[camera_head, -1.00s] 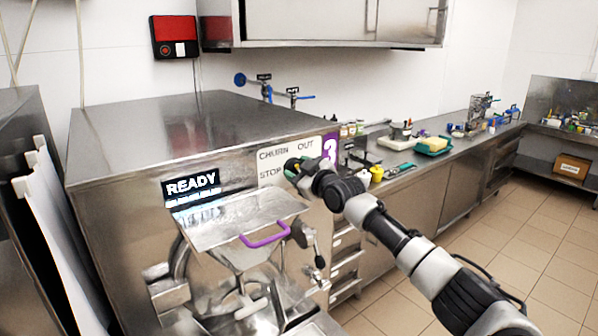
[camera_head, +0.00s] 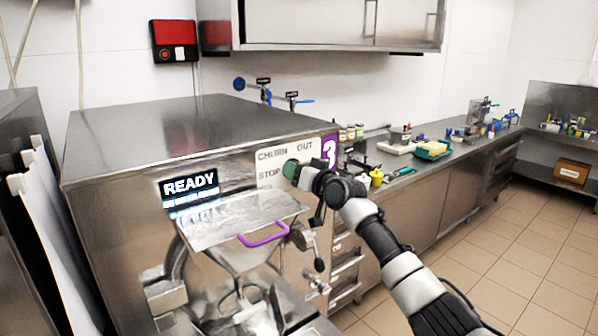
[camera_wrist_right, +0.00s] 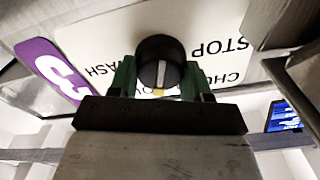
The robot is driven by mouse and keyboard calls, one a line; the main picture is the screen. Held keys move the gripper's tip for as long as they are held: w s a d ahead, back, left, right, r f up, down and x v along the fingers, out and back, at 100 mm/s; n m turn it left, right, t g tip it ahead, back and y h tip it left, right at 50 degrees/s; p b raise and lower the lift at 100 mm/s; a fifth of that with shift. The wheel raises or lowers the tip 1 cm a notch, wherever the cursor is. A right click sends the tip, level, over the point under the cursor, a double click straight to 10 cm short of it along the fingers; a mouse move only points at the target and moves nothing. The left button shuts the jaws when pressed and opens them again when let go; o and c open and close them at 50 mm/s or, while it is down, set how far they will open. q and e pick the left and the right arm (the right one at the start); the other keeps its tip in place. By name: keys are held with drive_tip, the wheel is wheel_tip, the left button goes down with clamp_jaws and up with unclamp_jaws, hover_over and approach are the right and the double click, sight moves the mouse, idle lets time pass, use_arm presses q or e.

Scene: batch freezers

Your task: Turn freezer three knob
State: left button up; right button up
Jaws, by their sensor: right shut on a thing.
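Freezer three (camera_head: 120,165) is the steel machine at the left of the head view, with a purple "3" label (camera_head: 329,151) and a READY display (camera_head: 190,187). Its black knob (camera_wrist_right: 160,62) shows in the right wrist view, on a white plate (camera_wrist_right: 95,45) lettered STOP, CHURN and WASH. My right gripper (camera_wrist_right: 160,78) has its green fingers on both sides of the knob and is shut on it. In the head view my right gripper (camera_head: 297,170) is at the white plate and hides the knob. My left gripper is out of view.
A steel hopper lid with a purple handle (camera_head: 264,236) sits below the plate, and a lever (camera_head: 318,263) is beside it. The tiled floor at right is clear.

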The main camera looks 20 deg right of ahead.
drive_tip(key=shift+r+m, duration=0.1)
drive_tip(key=shift+m, duration=0.9)
drive_tip(key=o, duration=0.9)
drive_tip(key=shift+w, duration=0.15)
drive_tip(key=b+v, duration=0.2)
drive_tip(key=v, duration=0.8)
drive_tip(key=shift+s+b, duration=0.35)
drive_tip(key=shift+s, duration=0.05)
drive_tip(key=shift+d, duration=0.15)
